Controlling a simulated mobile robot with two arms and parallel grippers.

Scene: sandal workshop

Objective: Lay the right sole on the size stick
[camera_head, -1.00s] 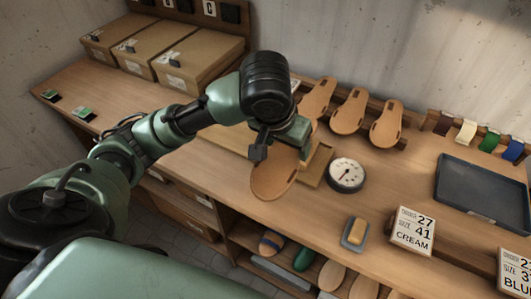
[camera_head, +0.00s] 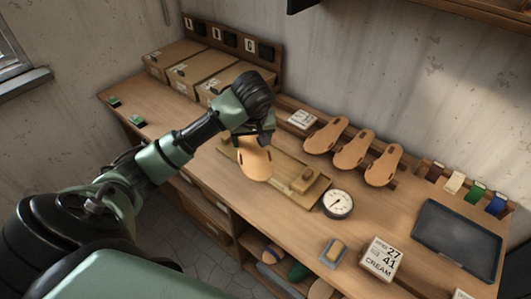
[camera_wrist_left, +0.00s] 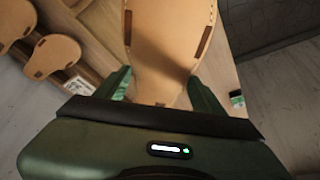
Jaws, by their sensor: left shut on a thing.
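My left gripper (camera_head: 254,136) is shut on a tan sole (camera_head: 255,162), which hangs tilted below the fingers. The sole also fills the top middle of the left wrist view (camera_wrist_left: 163,35), between the green fingers (camera_wrist_left: 162,86). The size stick (camera_head: 283,169) is a long, flat wooden board on the bench with a raised block (camera_head: 311,182) near its right end. In the head view the sole overlaps the stick's left part and seems to be above it; contact cannot be told. My right gripper is not in view.
Several soles (camera_head: 349,152) lean on a rack behind the stick. A round dial gauge (camera_head: 337,203) stands just right of it.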

